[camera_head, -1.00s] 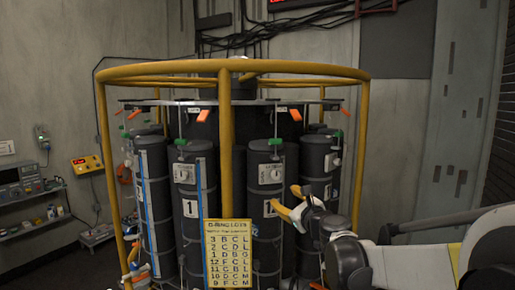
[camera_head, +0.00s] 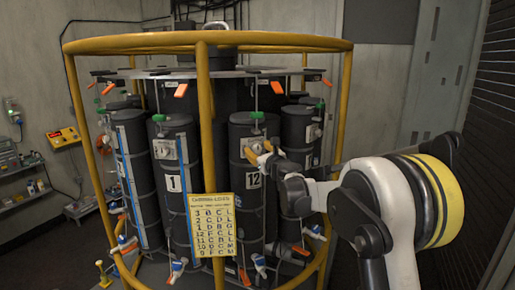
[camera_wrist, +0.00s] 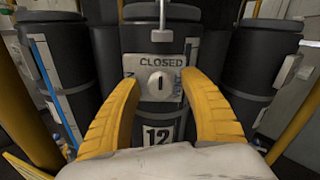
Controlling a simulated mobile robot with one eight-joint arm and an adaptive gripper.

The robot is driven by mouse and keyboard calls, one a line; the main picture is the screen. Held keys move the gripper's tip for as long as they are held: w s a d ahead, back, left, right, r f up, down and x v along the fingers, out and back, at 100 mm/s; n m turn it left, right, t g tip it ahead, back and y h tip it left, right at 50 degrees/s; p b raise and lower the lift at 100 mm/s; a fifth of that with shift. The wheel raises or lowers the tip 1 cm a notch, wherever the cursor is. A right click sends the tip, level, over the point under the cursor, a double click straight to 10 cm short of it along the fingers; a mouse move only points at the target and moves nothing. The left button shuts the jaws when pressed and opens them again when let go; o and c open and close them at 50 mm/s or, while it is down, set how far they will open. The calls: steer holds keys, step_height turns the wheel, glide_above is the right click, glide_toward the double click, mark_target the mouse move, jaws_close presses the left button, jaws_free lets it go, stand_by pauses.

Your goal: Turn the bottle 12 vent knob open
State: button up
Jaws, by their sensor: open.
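Bottle 12 (camera_head: 252,205) is a dark upright cylinder with a white "12" label, inside the yellow frame. In the wrist view, bottle 12 (camera_wrist: 110,50) stands straight ahead. Its vent knob (camera_wrist: 158,84) is a pale round knob with a dark upright slot, on a grey plate (camera_wrist: 158,63) reading "CLOSED". My gripper (camera_wrist: 161,78) is open, its yellow fingers on either side of the knob in the picture. No contact shows. In the head view, my gripper (camera_head: 261,152) is in front of the bottle's upper part and partly hides the plate.
A yellow tubular frame (camera_head: 205,110) surrounds the bottles, with an upright near bottle 12. Bottle 1 (camera_head: 175,205) stands to the left, and another bottle (camera_head: 300,130) to the right. A yellow letter chart (camera_head: 213,225) hangs in front. Orange tags (camera_head: 277,88) hang above.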

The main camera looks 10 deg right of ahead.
steer(key=shift+c, duration=0.2)
jaws_close()
steer(key=shift+n+b, duration=0.3)
steer(key=n+b, duration=0.2)
steer(key=n, duration=0.1)
steer(key=shift+f+n, duration=0.15)
steer(key=shift+n, duration=0.25)
steer(key=n+b, duration=0.2)
steer(key=n, duration=0.2)
steer(key=shift+a+n+b, duration=0.1)
steer(key=shift+n+b, duration=0.2)
steer(key=n+b, duration=0.1)
steer(key=n, duration=0.3)
steer(key=n+b, duration=0.1)
steer(key=n, duration=0.3)
steer(key=shift+n, duration=0.6)
